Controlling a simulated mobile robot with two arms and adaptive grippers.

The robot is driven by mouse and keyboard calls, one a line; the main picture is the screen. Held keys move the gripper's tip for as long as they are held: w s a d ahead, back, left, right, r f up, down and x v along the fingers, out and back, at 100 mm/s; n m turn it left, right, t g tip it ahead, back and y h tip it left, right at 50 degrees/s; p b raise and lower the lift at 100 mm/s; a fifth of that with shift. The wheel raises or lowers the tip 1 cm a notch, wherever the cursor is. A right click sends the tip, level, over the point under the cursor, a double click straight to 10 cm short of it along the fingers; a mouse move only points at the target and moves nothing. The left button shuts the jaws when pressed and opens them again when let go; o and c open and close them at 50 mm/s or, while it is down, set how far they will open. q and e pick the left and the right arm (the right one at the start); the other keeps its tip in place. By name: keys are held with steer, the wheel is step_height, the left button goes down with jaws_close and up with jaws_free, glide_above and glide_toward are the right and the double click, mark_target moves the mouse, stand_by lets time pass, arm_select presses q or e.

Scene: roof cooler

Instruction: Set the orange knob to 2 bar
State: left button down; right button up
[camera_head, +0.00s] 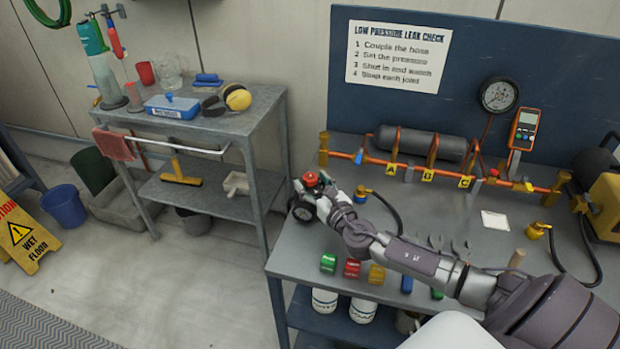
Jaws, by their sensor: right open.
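My right arm reaches from the lower right across the workbench (455,225). Its gripper (322,187) is at the bench's left end, open, small and partly hidden by its own wrist. A small red-orange knob (311,179) shows right at the gripper, on top of a dark fitting with a round black part (303,211). I cannot tell whether the fingers touch the knob. Any scale or mark on it is too small to read. A round gauge (498,95) hangs on the blue back panel; its reading is not legible. My left gripper is not in view.
An orange pipe with tags A, B, C (427,174) and a grey cylinder (421,143) run behind my arm. A black hose (388,212) lies close by. Coloured fittings (352,268) line the front edge. A grey cart (262,110) stands left, with floor between.

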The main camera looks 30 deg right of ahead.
steer(key=shift+w, duration=0.8)
